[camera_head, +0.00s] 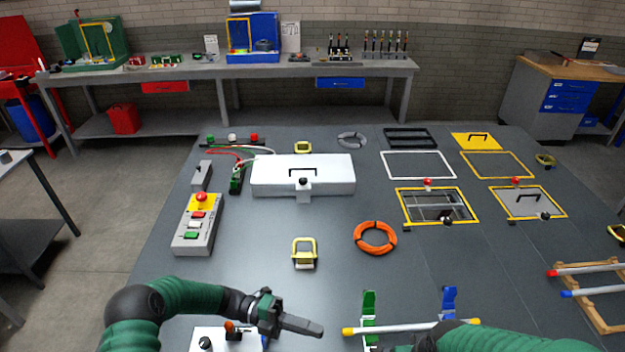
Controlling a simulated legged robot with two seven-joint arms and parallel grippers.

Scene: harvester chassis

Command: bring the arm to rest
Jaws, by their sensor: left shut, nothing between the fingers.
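My left arm (190,297), green with black joints, reaches in from the bottom left. My left gripper (312,328) is shut and empty, pointing right above the grey deck (300,220). My right arm (510,342) lies along the bottom edge, by a yellow-and-white rod (400,328) on green and blue holders. Its wrist is at the picture's edge, and its fingers cannot be made out.
A button box (198,235) stands at left, a white lidded box (270,178) farther back. A yellow-framed clamp (304,254) and an orange coil (375,238) lie mid-deck. Yellow-framed openings (438,190) are at right, with rods on a wooden rack (592,305).

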